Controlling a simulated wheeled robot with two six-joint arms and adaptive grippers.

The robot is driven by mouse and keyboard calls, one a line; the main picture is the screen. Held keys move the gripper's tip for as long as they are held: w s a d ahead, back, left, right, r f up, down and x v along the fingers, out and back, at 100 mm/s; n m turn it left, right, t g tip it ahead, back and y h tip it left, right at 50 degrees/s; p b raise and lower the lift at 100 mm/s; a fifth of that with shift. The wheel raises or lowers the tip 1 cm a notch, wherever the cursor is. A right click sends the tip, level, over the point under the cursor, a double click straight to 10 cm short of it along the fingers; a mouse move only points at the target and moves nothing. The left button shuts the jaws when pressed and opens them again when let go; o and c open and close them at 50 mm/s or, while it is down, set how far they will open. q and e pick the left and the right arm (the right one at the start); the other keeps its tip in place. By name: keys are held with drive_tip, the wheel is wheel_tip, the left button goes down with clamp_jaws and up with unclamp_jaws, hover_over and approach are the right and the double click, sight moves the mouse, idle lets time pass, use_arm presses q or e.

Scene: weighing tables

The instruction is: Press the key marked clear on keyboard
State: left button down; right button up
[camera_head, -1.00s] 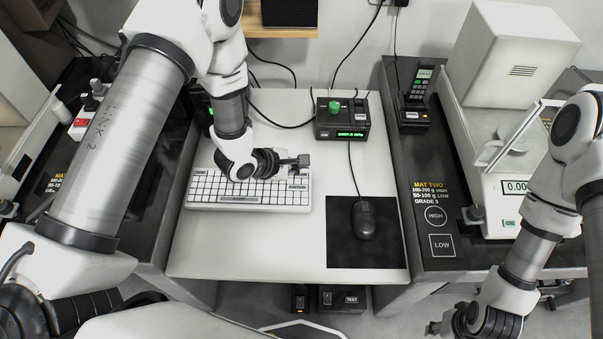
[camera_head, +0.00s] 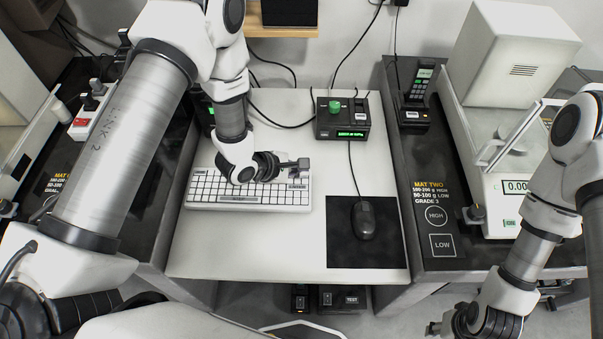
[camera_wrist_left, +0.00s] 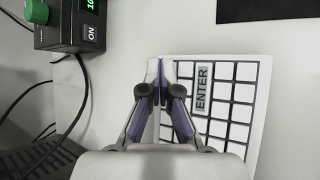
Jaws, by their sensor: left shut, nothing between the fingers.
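The white keyboard (camera_head: 220,204) lies on the white table, and its right part shows in the wrist view (camera_wrist_left: 243,72). A key labelled ENTER (camera_wrist_left: 202,90) is readable there. I cannot make out a key marked clear; the fingers cover part of the keyboard's end. My left gripper (camera_head: 303,163) is over the back right corner of the keyboard. In the wrist view its fingers (camera_wrist_left: 160,72) are together and empty, over the keyboard edge beside ENTER. I cannot tell whether they touch it. My right gripper (camera_head: 433,328) is low at the bottom right, away from the keyboard.
A black box with a green knob (camera_head: 335,107) and lit display stands behind the keyboard. A mouse (camera_head: 364,220) lies on a black mat (camera_head: 345,255) to the right. Further right are a handset (camera_head: 418,88) and a balance (camera_head: 500,195). The table front is clear.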

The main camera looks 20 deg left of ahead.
use_arm(q)
drive_tip(key=shift+f, duration=0.1)
idle(0.4)
drive_tip(key=shift+r+p, duration=0.85)
wheel_tip(320, 180, up, 5)
drive_tip(key=p, duration=0.5)
drive_tip(key=shift+f, duration=0.1)
idle(0.4)
